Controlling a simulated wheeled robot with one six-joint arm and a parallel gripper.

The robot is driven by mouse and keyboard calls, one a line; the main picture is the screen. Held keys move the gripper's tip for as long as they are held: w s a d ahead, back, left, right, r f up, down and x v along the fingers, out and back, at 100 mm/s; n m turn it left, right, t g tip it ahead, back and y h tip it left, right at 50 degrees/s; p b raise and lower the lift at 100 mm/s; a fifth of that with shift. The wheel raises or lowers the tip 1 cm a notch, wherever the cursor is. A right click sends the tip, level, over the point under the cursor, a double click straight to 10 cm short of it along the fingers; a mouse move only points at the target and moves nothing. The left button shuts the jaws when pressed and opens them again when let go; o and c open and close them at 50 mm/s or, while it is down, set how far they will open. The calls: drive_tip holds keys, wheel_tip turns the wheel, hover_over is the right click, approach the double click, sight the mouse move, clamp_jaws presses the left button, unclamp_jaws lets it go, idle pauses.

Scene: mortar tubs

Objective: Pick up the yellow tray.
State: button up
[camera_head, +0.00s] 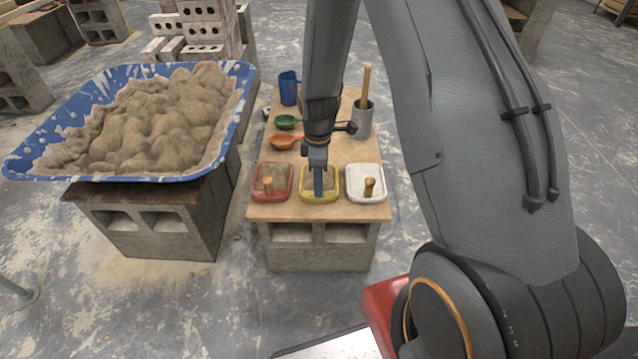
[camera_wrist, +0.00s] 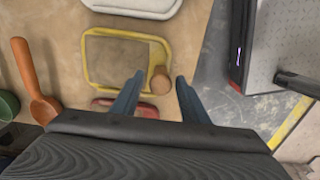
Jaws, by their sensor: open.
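The yellow tray (camera_head: 306,196) lies on a wooden board between a red tray and a white tray. In the wrist view the yellow tray (camera_wrist: 88,62) shows its rim and a round wooden knob (camera_wrist: 160,80) near its right end. My gripper (camera_head: 318,192) is over the yellow tray in the head view and hides part of it. In the wrist view my gripper (camera_wrist: 160,78) is open, with its two blue-grey fingers apart and the knob showing between their tips. I cannot tell how far the fingertips are above the knob.
The red tray (camera_head: 260,190) and white tray (camera_head: 354,190) sit close on either side. A blue tub (camera_head: 240,120) of mortar stands left.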

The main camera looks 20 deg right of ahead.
wheel_tip(320, 180, down, 3)
drive_tip(key=shift+d+f, duration=0.1)
drive_tip(key=shift+f, duration=0.05)
clamp_jaws()
idle(0.4)
wheel_tip(320, 180, up, 10)
drive_tip(key=shift+r+p, duration=0.1)
drive_tip(key=shift+p, duration=0.45)
